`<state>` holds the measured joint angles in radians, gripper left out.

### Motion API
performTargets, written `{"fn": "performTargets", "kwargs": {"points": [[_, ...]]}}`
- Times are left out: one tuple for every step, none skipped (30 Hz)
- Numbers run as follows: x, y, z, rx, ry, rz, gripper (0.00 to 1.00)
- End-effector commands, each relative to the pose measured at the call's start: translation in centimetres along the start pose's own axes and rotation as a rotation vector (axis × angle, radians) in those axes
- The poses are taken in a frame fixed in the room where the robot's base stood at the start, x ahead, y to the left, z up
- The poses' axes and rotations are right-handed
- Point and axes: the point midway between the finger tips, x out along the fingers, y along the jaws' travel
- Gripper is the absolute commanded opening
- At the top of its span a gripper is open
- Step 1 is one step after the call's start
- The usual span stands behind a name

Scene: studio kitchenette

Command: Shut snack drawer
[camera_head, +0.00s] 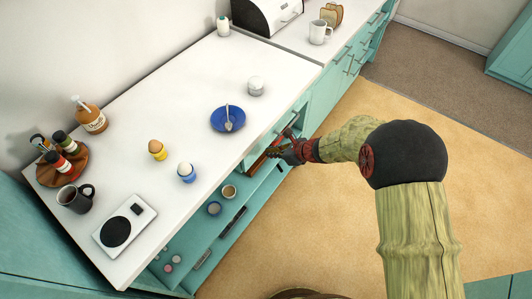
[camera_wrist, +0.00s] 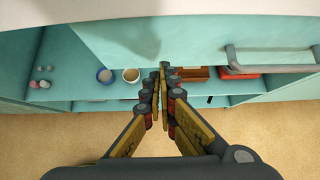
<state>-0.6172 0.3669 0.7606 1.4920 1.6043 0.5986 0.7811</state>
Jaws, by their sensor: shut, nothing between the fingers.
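A teal drawer front (camera_head: 291,118) with a bar handle sits just under the white counter's front edge. It fills the upper middle of the wrist view (camera_wrist: 160,35), with its grey handle (camera_wrist: 270,68) to the right of my fingers. I cannot tell whether a gap remains behind this front; its inside and contents are not visible. My gripper (camera_wrist: 165,68) is shut and empty, its fingertips at the front's lower edge in the picture. In the head view my gripper (camera_head: 275,152) is in front of the cabinet; whether it touches is unclear.
An open shelf (camera_wrist: 60,60) below holds a blue-rimmed bowl (camera_wrist: 105,75), a tan cup (camera_wrist: 131,75) and a red item (camera_wrist: 240,74). The white counter (camera_head: 190,110) bears a blue plate (camera_head: 228,119), egg cups and bottles. The tan floor (camera_head: 300,220) beside the cabinet is clear.

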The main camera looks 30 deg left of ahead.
Motion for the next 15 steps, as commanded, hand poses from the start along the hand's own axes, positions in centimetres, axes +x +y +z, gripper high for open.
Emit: {"fn": "performTargets", "kwargs": {"points": [[-0.8, -0.7, -0.7, 0.003, 0.000, -0.002, 0.00], [-1.3, -1.0, -0.9, 0.004, 0.000, -0.003, 0.00], [-2.5, -0.9, -0.5, 0.001, -0.002, -0.003, 0.00], [-3.2, -0.8, -0.5, 0.000, -0.001, -0.003, 0.00], [-3.9, -0.8, -0.5, 0.001, -0.001, -0.003, 0.00], [-4.8, -0.8, -0.5, 0.002, -0.001, -0.004, 0.00], [-5.4, -0.8, -0.5, 0.002, -0.001, -0.003, 0.00], [-6.0, -0.8, -0.6, 0.001, 0.000, -0.002, 0.00], [-6.8, -0.8, -0.6, 0.002, 0.000, -0.003, 0.00], [-7.4, -0.8, -0.6, 0.003, 0.000, -0.003, 0.00], [-7.9, -0.8, -0.6, 0.003, 0.000, -0.002, 0.00], [-8.5, -0.7, -0.6, 0.002, 0.001, -0.002, 0.00], [-8.9, -0.7, -0.7, 0.002, 0.001, -0.002, 0.00], [-9.3, -0.7, -0.7, 0.003, 0.001, -0.002, 0.00], [-9.7, -0.7, -0.7, 0.003, 0.001, -0.002, 0.00]]}}
